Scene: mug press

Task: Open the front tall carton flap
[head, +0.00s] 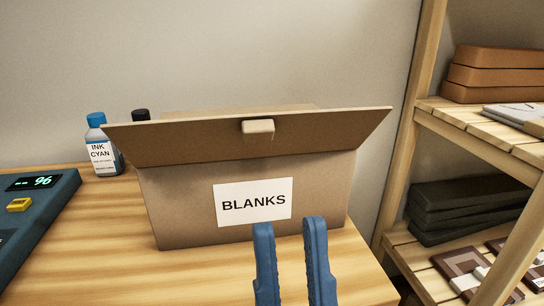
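A brown cardboard carton (172,210) with a white "BLANKS" label (253,202) stands on the wooden table in the head view. Its front flap (185,143) rises from the front top edge and flares outward at a slant, wider at its upper edge than the box. A small pale tab (258,127) sits near the middle of the flap's upper edge. The flap hides most of the carton's top. My gripper (290,228) has two blue fingers, apart and empty. It is in front of the carton, below and right of the tab, overlapping the lower front face in the picture.
A dark device with a lit display (40,182) is at the left. A cyan ink bottle (103,152) and a black-capped bottle (140,115) stand behind it. A wooden shelf rack (460,112) with stacked boxes is at the right. Bare table (110,265) shows at front left.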

